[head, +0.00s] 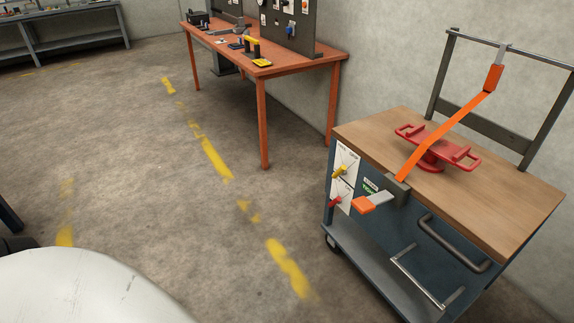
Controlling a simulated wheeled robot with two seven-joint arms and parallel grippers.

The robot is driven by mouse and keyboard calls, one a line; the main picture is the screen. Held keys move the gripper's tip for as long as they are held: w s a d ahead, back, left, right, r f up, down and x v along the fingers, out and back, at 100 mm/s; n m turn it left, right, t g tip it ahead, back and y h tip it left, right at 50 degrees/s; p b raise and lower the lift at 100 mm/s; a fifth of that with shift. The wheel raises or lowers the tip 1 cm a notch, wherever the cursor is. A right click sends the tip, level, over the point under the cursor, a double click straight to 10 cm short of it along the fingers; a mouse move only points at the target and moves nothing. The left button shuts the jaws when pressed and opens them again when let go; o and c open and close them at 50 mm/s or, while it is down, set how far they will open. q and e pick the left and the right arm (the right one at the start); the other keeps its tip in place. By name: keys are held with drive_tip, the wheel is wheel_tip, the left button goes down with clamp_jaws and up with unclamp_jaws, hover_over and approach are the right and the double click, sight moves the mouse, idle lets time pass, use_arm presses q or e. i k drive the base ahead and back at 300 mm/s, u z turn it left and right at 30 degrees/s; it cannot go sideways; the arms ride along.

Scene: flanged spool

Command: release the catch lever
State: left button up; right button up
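The catch lever (370,203), with an orange grip on a light metal arm, sticks out from the front left edge of the cart. It sits beside a grey catch block (397,189) at the tabletop edge. An orange strap (449,122) runs taut from this block up to the cart's rear rail. The red flanged spool (433,159), with looped handles at both ends, sits on the wooden top under the strap. Neither of my grippers is in view.
The cart (500,208) has a front handle (452,246), a lower metal bar (417,283) and a side panel with a yellow knob (340,171) and a red knob (335,202). An orange workbench (300,68) stands behind left. The floor left of the cart is clear.

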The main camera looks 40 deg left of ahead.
sight(342, 170)
drive_tip(key=u, duration=0.8)
drive_tip(key=k, duration=0.7)
drive_tip(key=u, duration=1)
drive_tip(key=i, duration=2.05)
drive_tip(key=z, duration=0.75)
